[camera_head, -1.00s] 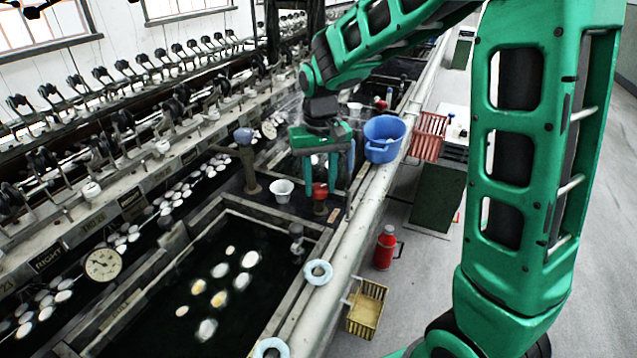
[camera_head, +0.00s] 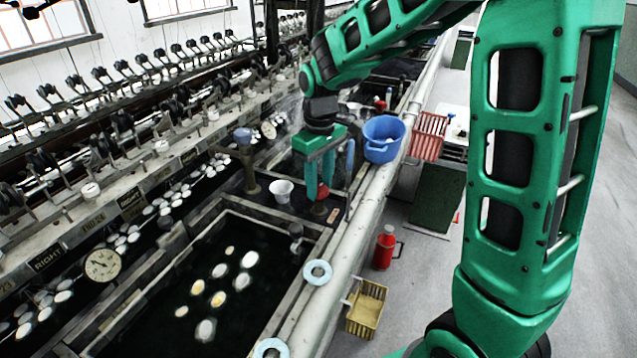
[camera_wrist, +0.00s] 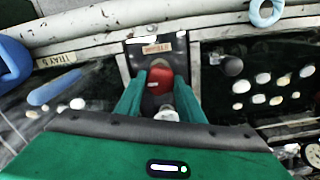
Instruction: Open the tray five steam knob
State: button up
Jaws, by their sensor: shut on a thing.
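A red steam knob (camera_head: 322,191) sits on a dark post on the divider between two basins. My gripper (camera_head: 315,190) points down over it, and its green fingers are shut on the knob. The fingers hide part of the knob's sides.
A blue bucket (camera_head: 381,140) sits on the rim to the right. The near basin (camera_head: 150,312) holds cocoons in dark water. A small dark tap (camera_head: 296,231) stands nearer.

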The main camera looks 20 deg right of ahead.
aim_at(320, 187)
jog(key=shift+w+r, duration=0.15)
jog(key=o, duration=1.1)
jog(key=shift+c, duration=0.2)
notch_tip(320, 187, up, 11)
jog(key=shift+f, duration=0.2)
jog(key=shift+d, duration=0.1)
jog(key=s+d+f+m, duration=0.2)
jog(key=s+d+m, duration=0.2)
jog(key=s, duration=0.6)
jog(key=s+d+f+m, duration=0.2)
jog(key=s+d+m, duration=0.2)
jog(key=s+d, duration=0.3)
jog(key=s+d+f+m, duration=0.3)
jog(key=s+d, duration=0.3)
jog(key=s, duration=0.6)
jog(key=shift+s+d+m, duration=0.25)
jog(key=shift+s+m, duration=0.1)
jog(key=shift+m, duration=0.15)
